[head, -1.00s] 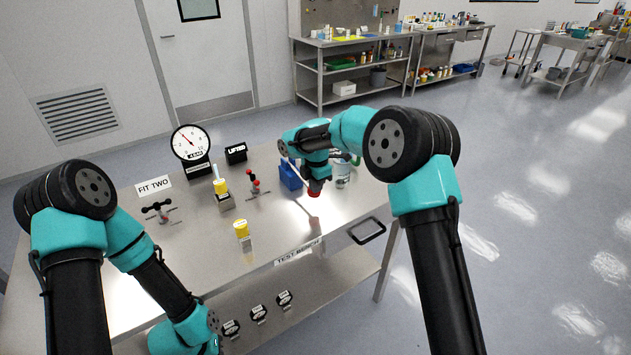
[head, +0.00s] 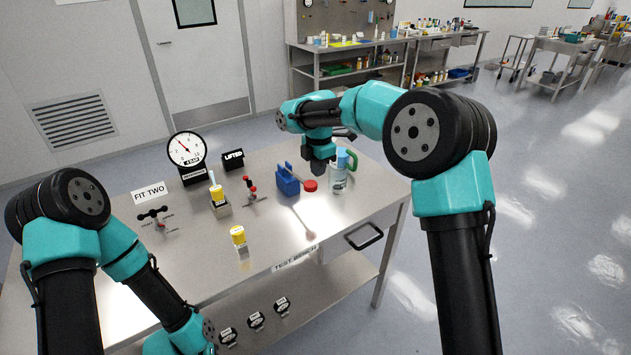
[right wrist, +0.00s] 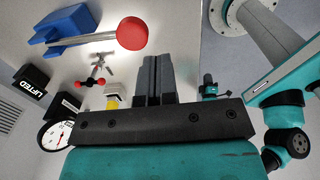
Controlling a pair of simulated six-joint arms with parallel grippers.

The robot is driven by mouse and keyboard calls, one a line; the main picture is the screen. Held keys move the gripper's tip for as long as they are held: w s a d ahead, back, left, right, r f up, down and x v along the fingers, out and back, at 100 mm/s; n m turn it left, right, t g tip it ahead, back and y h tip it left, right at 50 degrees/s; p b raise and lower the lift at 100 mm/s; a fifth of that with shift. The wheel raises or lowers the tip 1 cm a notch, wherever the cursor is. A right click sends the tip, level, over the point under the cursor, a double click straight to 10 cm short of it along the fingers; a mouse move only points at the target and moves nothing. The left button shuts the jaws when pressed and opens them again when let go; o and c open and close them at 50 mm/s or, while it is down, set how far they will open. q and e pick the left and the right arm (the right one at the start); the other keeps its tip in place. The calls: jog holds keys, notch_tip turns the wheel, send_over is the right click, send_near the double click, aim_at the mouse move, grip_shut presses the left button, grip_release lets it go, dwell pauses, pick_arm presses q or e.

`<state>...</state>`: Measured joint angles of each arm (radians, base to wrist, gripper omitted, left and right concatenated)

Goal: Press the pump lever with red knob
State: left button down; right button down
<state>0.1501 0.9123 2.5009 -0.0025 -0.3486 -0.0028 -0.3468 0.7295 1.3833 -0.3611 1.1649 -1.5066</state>
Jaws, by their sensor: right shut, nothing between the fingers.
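The blue pump (head: 288,184) stands on the right part of the steel bench. Its lever ends in a red knob (head: 310,186) just to the right of the pump body. In the right wrist view the grey lever (right wrist: 85,43) runs from the blue pump (right wrist: 70,24) to the round red knob (right wrist: 132,33). My right gripper (head: 319,166) is above the knob in the head view. In the right wrist view its fingers (right wrist: 156,75) are shut, empty and apart from the knob. My left arm shows at lower left; its fingers are out of view.
A gauge (head: 187,149), LIFTED sign (head: 233,159), yellow-topped fitting (head: 219,196), small red-handled valve (head: 252,190) and yellow piece (head: 238,235) occupy the bench's left and middle. The front right bench is clear.

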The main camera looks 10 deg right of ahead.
jog(key=shift+s+d+r, duration=0.1)
jog(key=shift+s+r, duration=0.1)
jog(key=shift+r, duration=0.65)
jog(key=shift+s+d+r, duration=0.1)
jog(key=shift+s+r, duration=0.1)
jog(key=shift+r, duration=0.6)
jog(key=shift+f, duration=0.15)
jog(key=s+d+f+m+t+y, duration=0.1)
jog(key=s+d+f+m, duration=0.2)
jog(key=f+m, duration=0.3)
jog(key=s+d+f+m+t+y, duration=0.1)
jog(key=s+d+f+m, duration=0.3)
jog(key=f, duration=0.5)
jog(key=s+d+f+m+t+y, duration=0.1)
jog(key=d+f+m, duration=0.2)
jog(key=f+m, duration=0.35)
jog(key=s+f+m+g, duration=0.1)
jog(key=s+f+m, duration=0.3)
jog(key=s+f, duration=0.5)
jog(key=s+d+f+m+g, duration=0.1)
jog(key=s+f+m, duration=0.3)
jog(key=s+f, duration=0.5)
jog(key=s, duration=0.7)
jog(key=shift+s+f+y, duration=0.25)
jog(key=shift+f+y, duration=0.15)
jog(key=shift+m, duration=0.25)
